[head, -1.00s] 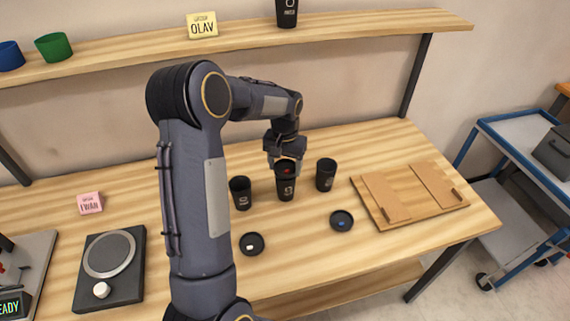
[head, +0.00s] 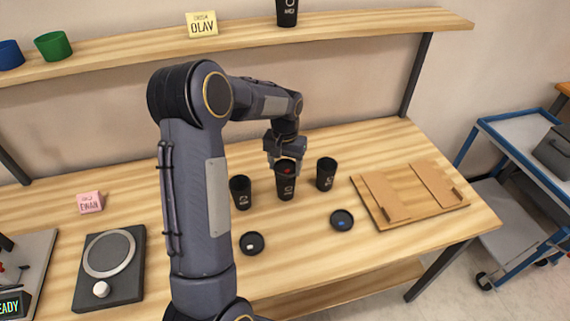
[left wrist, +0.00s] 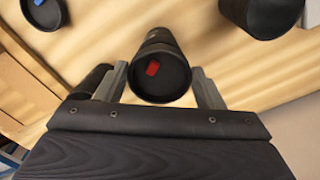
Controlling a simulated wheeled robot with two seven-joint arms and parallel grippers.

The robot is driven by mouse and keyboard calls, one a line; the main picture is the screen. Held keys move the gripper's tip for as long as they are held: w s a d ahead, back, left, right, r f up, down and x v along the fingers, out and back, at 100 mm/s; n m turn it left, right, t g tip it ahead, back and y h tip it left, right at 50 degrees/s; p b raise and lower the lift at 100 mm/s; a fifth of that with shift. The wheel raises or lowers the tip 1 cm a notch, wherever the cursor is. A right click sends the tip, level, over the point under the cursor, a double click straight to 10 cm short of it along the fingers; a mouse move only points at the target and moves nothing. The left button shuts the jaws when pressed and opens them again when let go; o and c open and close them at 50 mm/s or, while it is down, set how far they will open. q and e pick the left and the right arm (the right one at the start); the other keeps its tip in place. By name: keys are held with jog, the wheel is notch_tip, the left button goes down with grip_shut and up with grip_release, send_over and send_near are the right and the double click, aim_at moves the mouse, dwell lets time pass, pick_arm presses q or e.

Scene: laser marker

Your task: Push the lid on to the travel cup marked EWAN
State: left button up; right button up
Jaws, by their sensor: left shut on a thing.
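My left gripper (head: 285,157) is shut on a black lid with a red tab (left wrist: 160,72), at the mouth of the middle black travel cup (head: 286,190). In the left wrist view one finger is at each side of the lid, and the cup's body shows behind it. The lid is on or just over the rim; I cannot tell whether it is fully seated. The cup stands upright, with pale markings too small to read surely. A pink card reading EWAN (head: 90,203) stands at the left of the table. My right gripper is not in view.
Open dark cups stand left (head: 241,193) and right (head: 326,174) of the middle cup. A white-tabbed lid (head: 252,243) and a blue-tabbed lid (head: 342,220) lie in front. A wooden board (head: 412,218) lies right, a dark scale (head: 110,270) left. A shelf (head: 350,30) runs behind.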

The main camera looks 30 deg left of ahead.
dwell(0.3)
pick_arm(q)
jog(key=o, duration=1.3)
jog(key=shift+r, duration=0.1)
jog(key=shift+r+p, duration=2.65)
jog(key=shift+r, duration=0.75)
